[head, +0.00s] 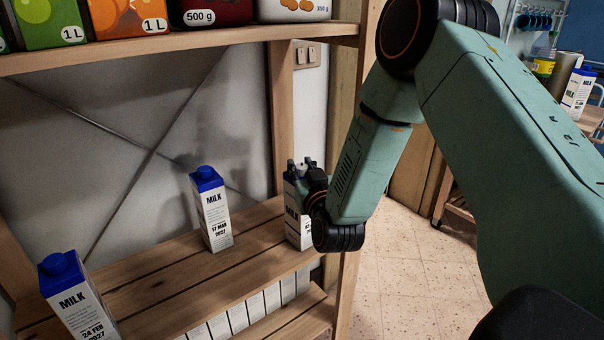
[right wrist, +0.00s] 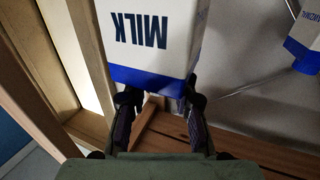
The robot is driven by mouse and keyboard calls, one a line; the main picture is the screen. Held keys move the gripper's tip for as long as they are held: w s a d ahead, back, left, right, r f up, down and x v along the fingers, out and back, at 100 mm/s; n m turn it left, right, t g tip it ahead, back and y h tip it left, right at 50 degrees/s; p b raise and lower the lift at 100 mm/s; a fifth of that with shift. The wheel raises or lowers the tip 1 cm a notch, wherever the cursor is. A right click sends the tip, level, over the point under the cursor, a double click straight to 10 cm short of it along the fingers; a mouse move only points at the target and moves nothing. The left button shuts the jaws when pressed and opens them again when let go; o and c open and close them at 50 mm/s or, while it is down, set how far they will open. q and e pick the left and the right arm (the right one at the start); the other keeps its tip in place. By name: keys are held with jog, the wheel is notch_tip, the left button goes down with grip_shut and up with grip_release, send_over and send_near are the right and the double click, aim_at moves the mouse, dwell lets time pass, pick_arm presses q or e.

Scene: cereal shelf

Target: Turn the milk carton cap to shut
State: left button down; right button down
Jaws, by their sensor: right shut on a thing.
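The milk carton (head: 293,212) at my right gripper stands at the right end of the middle shelf, beside the shelf post. My right gripper (head: 301,172) is at the carton's top, its fingers closed on it. In the right wrist view the same carton (right wrist: 150,38) appears upside down, with dark lettering on white and a blue band. There the gripper fingers (right wrist: 161,92) sit at both sides of its blue top end. The cap is hidden from both views, so I cannot tell how it sits. My left gripper is not in view.
Two more blue-topped milk cartons stand on the shelf, one in the middle (head: 212,212) and one at front left (head: 80,300). Several white boxes (head: 238,315) line the shelf below. The upper shelf board (head: 180,50) holds other packs. Open floor (head: 400,280) lies to the right.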

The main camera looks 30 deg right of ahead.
jog(key=m+g+h, duration=0.1)
jog(key=h, duration=0.1)
jog(key=m+g+h, duration=0.1)
jog(key=h, duration=0.1)
jog(key=shift+a+m, duration=0.2)
jog(key=shift+m, duration=0.2)
jog(key=m+g+h, duration=0.4)
jog(key=h, duration=0.1)
jog(key=shift+w+d+m+g+h, duration=0.1)
jog(key=shift+m+g+h, duration=0.2)
jog(key=shift+m+g, duration=0.1)
jog(key=m+g+h, duration=0.1)
jog(key=m+g, duration=0.1)
jog(key=g, duration=0.1)
jog(key=shift+m+g+h, duration=0.3)
jog(key=shift+m+h, duration=0.1)
jog(key=m+g+h+b, duration=0.1)
jog(key=m+g, duration=0.1)
jog(key=g, duration=0.2)
jog(key=shift+d+f, duration=0.1)
jog(key=shift+f, duration=0.05)
jog(key=shift+m+g+b, duration=0.95)
jog(key=shift+m+g, duration=0.35)
jog(key=shift+g, duration=0.4)
jog(key=shift+m+g+b, duration=0.4)
jog(key=shift+g, duration=0.2)
